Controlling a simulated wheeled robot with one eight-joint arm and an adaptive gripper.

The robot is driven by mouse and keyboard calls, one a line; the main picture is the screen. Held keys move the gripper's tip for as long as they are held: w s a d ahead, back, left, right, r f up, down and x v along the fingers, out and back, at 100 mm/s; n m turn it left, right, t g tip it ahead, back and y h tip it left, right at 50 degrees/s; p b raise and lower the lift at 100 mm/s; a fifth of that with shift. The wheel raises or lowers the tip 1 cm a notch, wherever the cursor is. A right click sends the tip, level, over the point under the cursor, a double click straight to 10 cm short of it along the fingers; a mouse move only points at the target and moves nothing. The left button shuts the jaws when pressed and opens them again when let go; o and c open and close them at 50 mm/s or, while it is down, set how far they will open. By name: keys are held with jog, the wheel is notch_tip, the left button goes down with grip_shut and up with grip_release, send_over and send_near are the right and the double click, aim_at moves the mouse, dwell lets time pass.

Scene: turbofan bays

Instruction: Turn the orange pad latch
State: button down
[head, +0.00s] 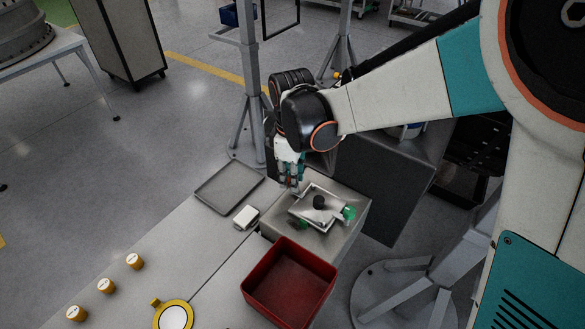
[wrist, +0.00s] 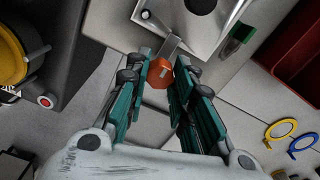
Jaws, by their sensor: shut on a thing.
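The orange pad latch (wrist: 160,72) shows in the wrist view as an orange pad on the end of a short metal arm. The arm reaches from the edge of a metal fixture (wrist: 181,17). My gripper (wrist: 161,75) has its two teal fingers closed on the pad, one on each side. In the head view my gripper (head: 290,184) points down at the back left edge of the fixture (head: 327,223). The pad is hidden or too small to make out there. The fixture carries a black knob (head: 319,202) and a green part (head: 348,212).
A red bin (head: 289,285) stands in front of the fixture. A grey tray (head: 228,187) and a small white box (head: 246,217) lie to its left. A grey post (head: 250,95) stands behind.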

jog(key=c, duration=1.4)
grip_release()
jog(key=shift+o, duration=0.2)
notch_tip(320, 180, up, 8)
jog(key=shift+s+f, duration=0.1)
jog(key=shift+f, duration=0.1)
